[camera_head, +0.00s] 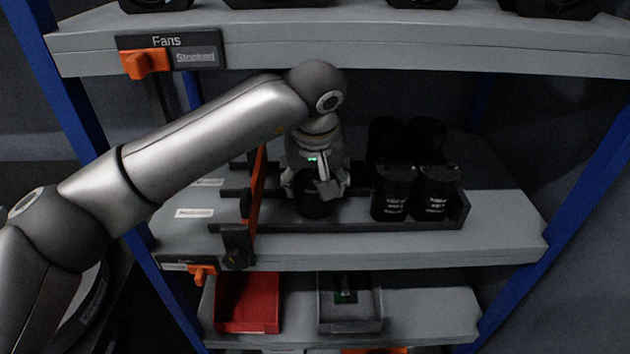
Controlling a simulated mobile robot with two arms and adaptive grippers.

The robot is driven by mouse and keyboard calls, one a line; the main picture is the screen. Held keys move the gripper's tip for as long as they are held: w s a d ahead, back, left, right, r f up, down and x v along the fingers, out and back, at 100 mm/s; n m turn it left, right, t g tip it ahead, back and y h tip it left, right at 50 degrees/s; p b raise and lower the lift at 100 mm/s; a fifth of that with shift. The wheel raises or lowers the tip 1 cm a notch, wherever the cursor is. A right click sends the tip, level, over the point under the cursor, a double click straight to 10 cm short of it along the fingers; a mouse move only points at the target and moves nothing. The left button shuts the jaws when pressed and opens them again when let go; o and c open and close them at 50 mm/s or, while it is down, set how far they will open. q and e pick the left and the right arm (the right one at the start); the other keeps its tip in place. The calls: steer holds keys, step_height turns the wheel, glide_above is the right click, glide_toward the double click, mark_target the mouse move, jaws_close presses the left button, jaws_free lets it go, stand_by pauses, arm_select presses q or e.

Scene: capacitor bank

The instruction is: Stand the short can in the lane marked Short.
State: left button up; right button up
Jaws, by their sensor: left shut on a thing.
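My left gripper (316,187) reaches down to the middle shelf and is shut on a black can (315,208). The can is upright in a dark tray (350,226) with low rails, and the fingers hide its upper part. I cannot tell whether its base touches the tray floor. Several other black cans, including one in front (393,194) and its neighbour (434,195), stand at the tray's right end, apart from the gripper. Two white labels, a front one (194,213) and a rear one (208,182), lie left of the tray, too small to read. My right gripper is out of view.
An orange upright bar (256,190) stands just left of the gripper. The upper shelf (400,40) with a "Fans" sign (168,43) overhangs the back. Below are a red bin (248,303) and a grey bin (349,303). The shelf right of the tray (505,225) is clear.

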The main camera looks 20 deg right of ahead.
arm_select(q)
steer(key=shift+s+f, duration=0.1)
steer(key=shift+f, duration=0.65)
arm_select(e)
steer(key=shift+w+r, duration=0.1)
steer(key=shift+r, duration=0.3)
arm_select(q)
steer(key=o, duration=1.7)
steer(key=shift+f, duration=0.1)
steer(key=shift+c, duration=0.2)
